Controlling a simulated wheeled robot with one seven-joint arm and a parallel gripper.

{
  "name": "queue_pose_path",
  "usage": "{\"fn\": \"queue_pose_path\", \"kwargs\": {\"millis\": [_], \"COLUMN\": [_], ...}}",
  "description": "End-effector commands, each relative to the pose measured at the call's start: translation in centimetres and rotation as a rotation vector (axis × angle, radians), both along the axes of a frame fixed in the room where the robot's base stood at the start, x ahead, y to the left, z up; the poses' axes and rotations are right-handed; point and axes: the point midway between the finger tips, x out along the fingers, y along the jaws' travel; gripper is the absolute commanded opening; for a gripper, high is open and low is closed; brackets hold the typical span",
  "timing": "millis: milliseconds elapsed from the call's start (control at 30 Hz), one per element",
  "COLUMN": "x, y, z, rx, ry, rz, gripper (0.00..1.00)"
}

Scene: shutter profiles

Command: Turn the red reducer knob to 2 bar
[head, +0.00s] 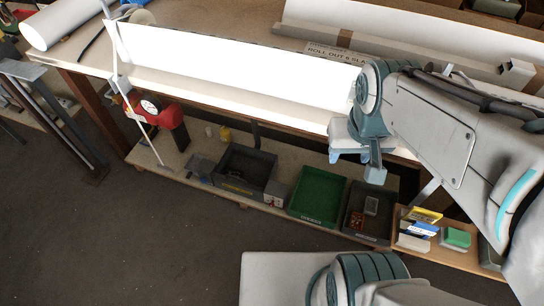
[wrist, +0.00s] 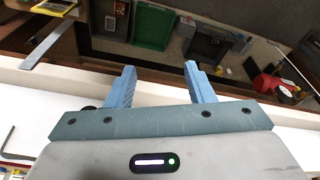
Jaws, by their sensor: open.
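The red reducer (head: 158,112) with a white round gauge (head: 149,106) is at the left end of the bench, just below the bench edge in the head view. A dark cylindrical part hangs beneath it. It also shows small at the right edge of the wrist view (wrist: 265,83). The knob's setting is too small to read. My gripper (head: 358,164) is over the front edge of the bench, well to the right of the reducer. Its two blue fingers (wrist: 160,80) are apart, with nothing between them.
A thin white pole (head: 124,84) stands beside the reducer. The lower shelf holds a black crate (head: 268,158), a green tray (head: 341,190) and other bins. A long white sheet (head: 230,65) lies along the bench. The dark floor in front is clear.

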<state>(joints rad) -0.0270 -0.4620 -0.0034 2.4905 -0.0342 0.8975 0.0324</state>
Motion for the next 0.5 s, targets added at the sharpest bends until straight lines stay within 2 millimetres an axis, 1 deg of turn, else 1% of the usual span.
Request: {"fn": "queue_pose_path", "kwargs": {"millis": [33, 67, 167, 200, 367, 400, 467, 500], "x": [0.4, 0.6, 1.6, 2.1, 4.2, 4.8, 5.6, 6.1], "y": [0.2, 0.4, 0.4, 0.4, 0.6, 0.7, 0.9, 1.1], "z": [-1.6, -2.4, -5.5, -6.9, -12.4, -13.8, -15.9, -17.3], "rx": [-0.019, -0.035, -0.103, -0.135, -0.280, -0.319, -0.379, -0.420], "ry": [0.031, 0.052, 0.137, 0.174, 0.316, 0.349, 0.395, 0.423], "rz": [0.027, 0.049, 0.120, 0.151, 0.282, 0.316, 0.371, 0.407], "gripper": [0.48, 0.48, 0.48, 0.48, 0.48, 0.48, 0.48, 0.48]}}
